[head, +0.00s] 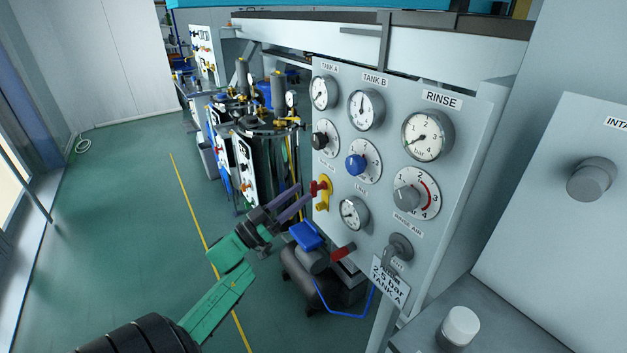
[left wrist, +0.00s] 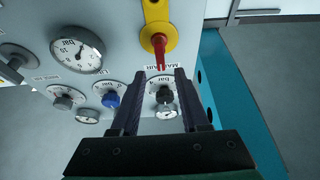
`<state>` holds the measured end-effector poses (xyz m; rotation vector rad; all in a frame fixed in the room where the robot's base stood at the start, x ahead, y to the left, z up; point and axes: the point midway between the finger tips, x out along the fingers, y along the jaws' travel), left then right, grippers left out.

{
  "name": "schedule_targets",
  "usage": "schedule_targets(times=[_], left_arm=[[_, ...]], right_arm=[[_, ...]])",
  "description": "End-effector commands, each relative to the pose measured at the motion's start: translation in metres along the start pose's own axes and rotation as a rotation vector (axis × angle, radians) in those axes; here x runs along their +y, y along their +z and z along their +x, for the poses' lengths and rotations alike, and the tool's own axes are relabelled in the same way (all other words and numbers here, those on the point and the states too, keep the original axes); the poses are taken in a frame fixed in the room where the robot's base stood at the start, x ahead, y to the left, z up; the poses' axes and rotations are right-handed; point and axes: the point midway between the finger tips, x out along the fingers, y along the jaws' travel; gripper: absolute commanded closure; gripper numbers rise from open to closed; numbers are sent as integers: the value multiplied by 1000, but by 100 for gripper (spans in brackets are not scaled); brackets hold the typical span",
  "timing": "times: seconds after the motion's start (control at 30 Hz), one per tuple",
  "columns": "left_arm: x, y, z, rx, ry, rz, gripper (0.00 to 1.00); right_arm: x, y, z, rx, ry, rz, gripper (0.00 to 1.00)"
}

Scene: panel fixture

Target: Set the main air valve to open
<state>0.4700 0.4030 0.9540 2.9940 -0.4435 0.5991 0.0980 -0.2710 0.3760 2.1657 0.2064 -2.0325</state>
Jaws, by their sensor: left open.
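The main air valve has a yellow body (head: 323,204) and a red handle (head: 318,187) on the left part of the grey panel. In the left wrist view, which shows the panel upside down, the yellow body (left wrist: 155,20) is at the top and the red handle (left wrist: 160,48) runs from it toward the MAIN AIR label (left wrist: 161,67). My left gripper (head: 302,199) is open just in front of the valve. In the wrist view, the handle's end lines up with the gap between its fingertips (left wrist: 158,77); I cannot tell whether they touch. My right gripper is out of view.
Gauges sit around the valve, with a blue knob (head: 356,165) to its right and a black knob (head: 319,140) above. A blue-topped item (head: 306,236) stands below. The green floor at left is clear.

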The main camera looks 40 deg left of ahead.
Motion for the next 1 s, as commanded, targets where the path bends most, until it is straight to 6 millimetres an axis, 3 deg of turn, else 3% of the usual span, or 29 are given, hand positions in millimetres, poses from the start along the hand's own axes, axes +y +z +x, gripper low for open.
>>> schedule_targets(times=[0.1, 0.2, 0.53, 0.57, 0.67, 1.0], left_arm=[[0, -3, 30, 2, 0, 2, 55], [-1, -1, 46, 1, -1, 0, 55], [0, 2, 54, -2, -1, 0, 55], [0, 2, 54, -2, -1, 0, 63], [0, 1, 53, -2, -1, 0, 100], [0, 2, 53, -2, 4, 13, 100]], right_arm=[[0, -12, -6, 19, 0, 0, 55], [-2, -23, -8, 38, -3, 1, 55], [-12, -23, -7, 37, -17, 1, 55], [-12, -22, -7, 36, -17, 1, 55], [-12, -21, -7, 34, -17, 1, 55], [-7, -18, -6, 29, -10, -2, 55]])
